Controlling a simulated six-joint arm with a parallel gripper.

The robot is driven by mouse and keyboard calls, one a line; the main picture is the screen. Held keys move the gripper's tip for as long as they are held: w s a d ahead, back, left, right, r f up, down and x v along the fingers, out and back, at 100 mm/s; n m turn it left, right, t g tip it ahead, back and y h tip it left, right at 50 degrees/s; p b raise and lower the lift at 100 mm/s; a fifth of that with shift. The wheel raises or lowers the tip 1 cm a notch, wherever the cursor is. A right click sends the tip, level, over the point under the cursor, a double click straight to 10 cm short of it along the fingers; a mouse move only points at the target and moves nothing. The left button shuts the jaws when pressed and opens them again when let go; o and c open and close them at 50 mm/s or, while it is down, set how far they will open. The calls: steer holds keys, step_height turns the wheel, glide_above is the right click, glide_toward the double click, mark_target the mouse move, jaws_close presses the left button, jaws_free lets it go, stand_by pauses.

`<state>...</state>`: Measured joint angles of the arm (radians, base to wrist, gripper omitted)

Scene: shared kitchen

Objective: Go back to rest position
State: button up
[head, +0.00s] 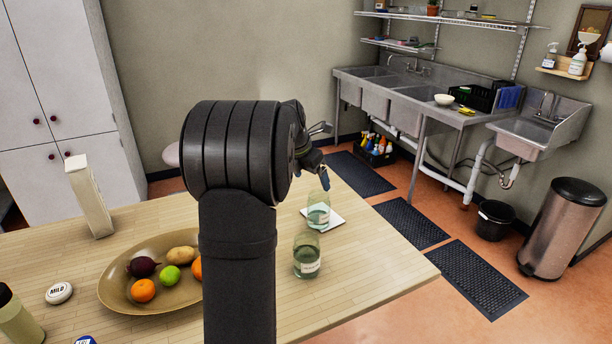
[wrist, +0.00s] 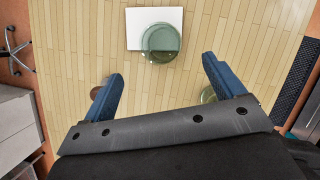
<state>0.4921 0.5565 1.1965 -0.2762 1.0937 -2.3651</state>
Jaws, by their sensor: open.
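My gripper (head: 322,180) is raised over the wooden table (head: 370,280), past the dark arm that fills the middle of the head view. In the wrist view its two blue fingers (wrist: 163,68) are spread wide with nothing between them. A greenish clear glass (head: 318,217) stands on a white square sheet (head: 335,218). The glass also shows in the wrist view (wrist: 160,43), beyond the fingertips. A second clear glass (head: 306,262) stands nearer. In the wrist view it is partly hidden behind the right finger.
A brown oval bowl (head: 120,297) holds fruit and vegetables; my arm hides its right side. A white carton (head: 89,197), a round white tin (head: 59,293) and a bottle (head: 18,320) stand left. The table's front right is clear. Sinks (head: 410,95) line the far wall.

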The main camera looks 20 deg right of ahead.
mark_target(320, 192)
steer(key=x, duration=1.2)
steer(key=shift+r, duration=1.7)
